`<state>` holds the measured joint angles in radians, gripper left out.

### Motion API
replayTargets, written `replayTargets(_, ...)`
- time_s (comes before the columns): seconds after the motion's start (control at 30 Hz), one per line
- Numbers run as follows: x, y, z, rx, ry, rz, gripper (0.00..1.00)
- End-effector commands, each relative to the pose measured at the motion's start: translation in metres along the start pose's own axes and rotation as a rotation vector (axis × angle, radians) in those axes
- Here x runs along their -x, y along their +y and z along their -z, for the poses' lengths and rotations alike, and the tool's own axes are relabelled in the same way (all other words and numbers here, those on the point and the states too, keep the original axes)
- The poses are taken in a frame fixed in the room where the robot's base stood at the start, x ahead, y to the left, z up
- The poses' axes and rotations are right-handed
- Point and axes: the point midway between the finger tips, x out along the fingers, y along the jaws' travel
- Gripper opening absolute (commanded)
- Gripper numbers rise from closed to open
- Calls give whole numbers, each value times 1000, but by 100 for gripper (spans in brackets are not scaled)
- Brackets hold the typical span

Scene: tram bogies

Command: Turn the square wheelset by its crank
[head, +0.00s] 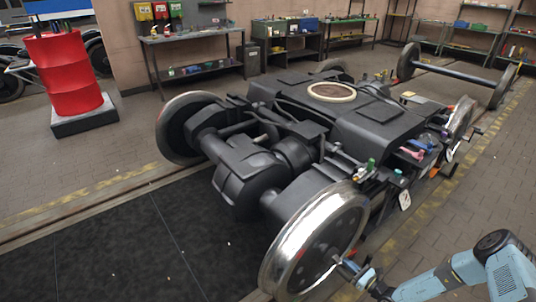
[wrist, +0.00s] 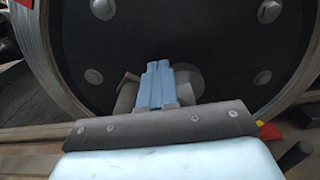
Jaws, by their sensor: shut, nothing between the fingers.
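The near wheel (head: 318,240) of the dark bogie (head: 290,140) has a shiny steel rim and a dark disc. In the wrist view the wheel's dark disc (wrist: 215,35) with several round bolt heads fills the background. My gripper (head: 352,270) reaches in from the lower right of the head view, close in front of the wheel's hub. In the wrist view my gripper (wrist: 157,72) has its blue fingers together with nothing between them, pointing at the disc's middle. The fingers partly hide the hub. I cannot clearly make out a crank at this wheel.
A far-right wheel (head: 460,118) of the bogie has small coloured items near it. A loose wheelset (head: 450,70) stands behind. A red drum (head: 65,75) and a workbench (head: 190,35) are at the back left. The dark floor plate (head: 120,245) at left is clear.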

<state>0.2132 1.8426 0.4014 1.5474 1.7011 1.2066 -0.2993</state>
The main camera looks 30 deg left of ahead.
Motion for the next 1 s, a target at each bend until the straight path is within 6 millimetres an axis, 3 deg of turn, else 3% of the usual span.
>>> replayTargets(1.0, 0, 18, 8, -2, 2, -1, 0)
